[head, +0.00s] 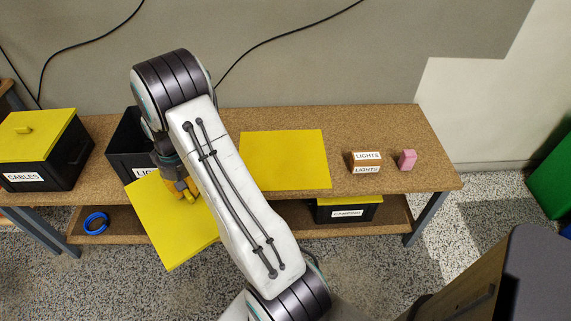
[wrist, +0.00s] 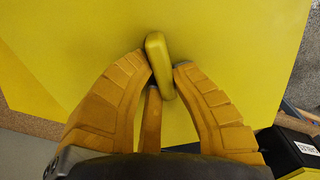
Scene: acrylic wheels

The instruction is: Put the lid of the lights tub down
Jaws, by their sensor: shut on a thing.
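My gripper (head: 187,190) is shut on the bar handle (wrist: 158,62) of a yellow lid (head: 160,232). The fingers (wrist: 164,64) sit on either side of the handle in the wrist view. The lid is held tilted in front of the bench edge, and my arm hides part of it. The black lights tub (head: 122,150) stands open on the bench behind the lid, its label partly covered. A flat yellow rectangle (head: 290,155) lies on the bench top right of my arm.
A black cables tub (head: 55,165) with a yellow lid stands at the left. A brown box marked LIGHTS (head: 365,163) and a pink block (head: 407,160) stand at the bench's right. A blue ring (head: 96,222) and another labelled tub (head: 345,213) are on the lower shelf.

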